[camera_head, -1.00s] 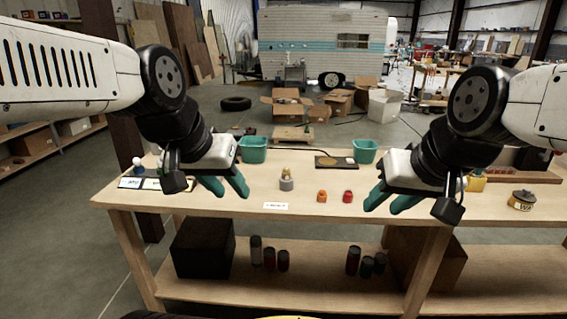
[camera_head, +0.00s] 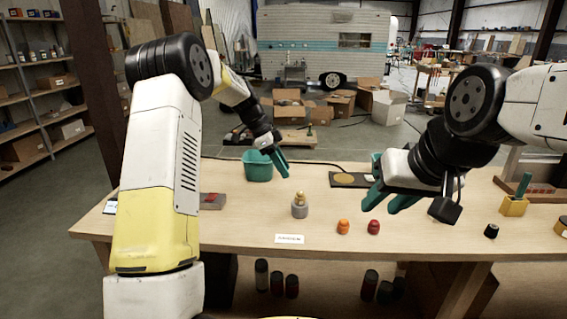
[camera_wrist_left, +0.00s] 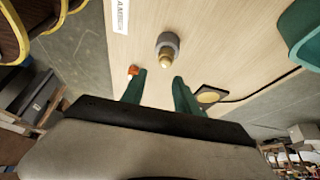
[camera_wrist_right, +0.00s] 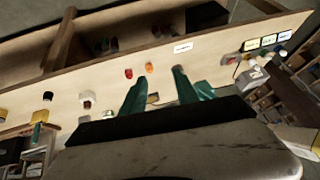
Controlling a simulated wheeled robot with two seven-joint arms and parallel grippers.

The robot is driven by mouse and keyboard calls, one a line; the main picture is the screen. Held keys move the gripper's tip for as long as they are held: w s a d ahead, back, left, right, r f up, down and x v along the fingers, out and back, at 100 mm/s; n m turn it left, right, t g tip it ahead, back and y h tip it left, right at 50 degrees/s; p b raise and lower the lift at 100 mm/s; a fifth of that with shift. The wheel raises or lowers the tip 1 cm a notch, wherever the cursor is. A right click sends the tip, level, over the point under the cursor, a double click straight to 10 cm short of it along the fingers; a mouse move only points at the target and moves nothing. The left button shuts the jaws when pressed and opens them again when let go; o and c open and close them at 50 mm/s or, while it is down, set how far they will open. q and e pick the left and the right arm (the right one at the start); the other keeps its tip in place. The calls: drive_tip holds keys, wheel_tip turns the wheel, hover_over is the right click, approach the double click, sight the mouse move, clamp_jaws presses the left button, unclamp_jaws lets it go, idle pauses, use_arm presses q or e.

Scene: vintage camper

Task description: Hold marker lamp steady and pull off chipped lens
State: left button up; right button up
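The likely marker lamp is an upright grey base with a gold-amber top (camera_head: 300,206) near the middle of the bench. It also shows ahead of the fingers in the left wrist view (camera_wrist_left: 168,46). I cannot make out a chip. An orange lens-like cap (camera_head: 343,227) and a red one (camera_head: 374,227) stand to its right. My left gripper (camera_head: 284,164) is open and empty, raised behind the lamp, by the teal bin. My right gripper (camera_head: 386,202) is open and empty, above the bench to the right, behind the red cap.
A teal bin (camera_head: 257,168) stands at the bench's back edge. A dark mat with a yellow disc (camera_head: 345,179) lies right of it. A white label (camera_head: 290,239) lies in front of the lamp. A yellow block with a green handle (camera_head: 513,206) stands right. Bench around the lamp is clear.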

drive_tip(key=o, duration=1)
drive_tip(key=shift+w+a, duration=0.3)
drive_tip(key=shift+w, duration=0.5)
drive_tip(key=w+a+f+m+g+y, duration=0.2)
drive_tip(key=w+m, duration=0.1)
drive_tip(key=w, duration=0.2)
drive_tip(key=w+a+f+m+g+y, duration=0.1)
drive_tip(key=w+a+m+g, duration=0.15)
drive_tip(key=w, duration=0.35)
drive_tip(key=w+a+f+m+y, duration=0.3)
drive_tip(key=w+f+m+y, duration=0.3)
drive_tip(key=w+f+m, duration=0.65)
drive_tip(key=m+y, duration=0.2)
drive_tip(key=m, duration=0.1)
approach(299, 207)
drive_tip(key=shift+t, duration=0.45)
drive_tip(key=w+a+f, duration=0.2)
drive_tip(key=shift+w+f, duration=0.15)
drive_tip(key=shift+f, duration=0.25)
drive_tip(key=shift+a+f, duration=0.2)
drive_tip(key=x, duration=0.7)
drive_tip(key=shift+w+a, duration=0.1)
drive_tip(key=shift+a, duration=0.05)
